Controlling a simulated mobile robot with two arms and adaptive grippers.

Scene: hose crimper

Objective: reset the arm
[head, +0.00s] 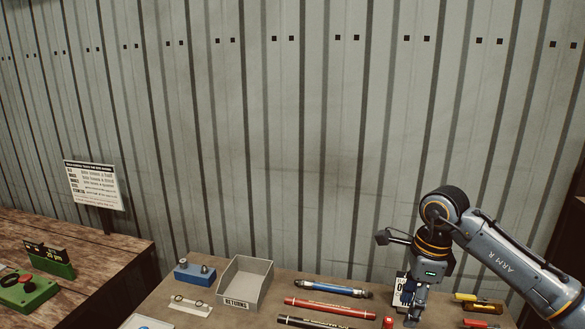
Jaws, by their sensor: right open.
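My right arm comes in from the right edge in the head view, marked "ARM R". Its elbow is raised and its wrist points down over the right part of the brown table. My right gripper (411,316) hangs low near the bottom edge, in front of a small white sign that it partly covers. Its jaws are open, and I see nothing held in them. My left arm and left gripper do not show.
A grey RETURNS bin (244,284) stands mid-table beside a blue block (195,273). Blue (333,287), red (331,308) and black (312,322) hoses lie left of my gripper. Yellow-handled items (480,302) lie right. A wooden bench (75,255) with green devices stands left. A corrugated wall closes the back.

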